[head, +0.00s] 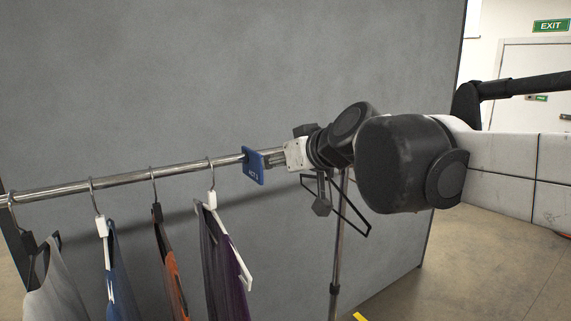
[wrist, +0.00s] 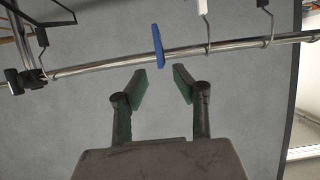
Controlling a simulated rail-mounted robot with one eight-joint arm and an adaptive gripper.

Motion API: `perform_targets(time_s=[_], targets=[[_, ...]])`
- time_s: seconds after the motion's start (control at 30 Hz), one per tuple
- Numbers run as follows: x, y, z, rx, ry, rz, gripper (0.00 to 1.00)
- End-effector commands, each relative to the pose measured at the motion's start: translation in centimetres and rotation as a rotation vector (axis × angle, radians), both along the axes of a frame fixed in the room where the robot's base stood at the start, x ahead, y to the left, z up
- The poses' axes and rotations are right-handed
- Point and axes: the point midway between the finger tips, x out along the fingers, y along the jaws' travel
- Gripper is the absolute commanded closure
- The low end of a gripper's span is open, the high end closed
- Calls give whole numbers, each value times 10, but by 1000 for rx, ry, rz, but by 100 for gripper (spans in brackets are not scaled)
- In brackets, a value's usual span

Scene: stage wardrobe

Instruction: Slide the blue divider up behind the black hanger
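The blue divider (head: 254,167), a small plate with white lettering, hangs on the rail to the right of the garments. It also shows edge-on in the wrist view (wrist: 158,46). My gripper (head: 273,159) is just right of it in the head view. In the wrist view my gripper (wrist: 160,70) is open and empty, its fingertips short of the divider and rail. A black hanger (head: 156,212) with an orange garment hangs second left of the divider, beyond a white hanger (head: 212,200). Another black hanger (head: 350,222), bare, hangs right of the divider, partly hidden by my arm.
The metal rail (head: 120,181) crosses the view. Further left hang a white hanger (head: 101,226) with a blue garment and a dark hanger (head: 28,243) with a grey one. A grey panel (head: 200,70) stands behind. The rail's stand (head: 337,265) is at right.

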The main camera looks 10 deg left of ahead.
Motion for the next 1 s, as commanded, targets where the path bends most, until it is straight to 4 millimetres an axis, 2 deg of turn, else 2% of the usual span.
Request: perform_targets(time_s=[1.0], targets=[[83,80,-47,0,0,-1,73]])
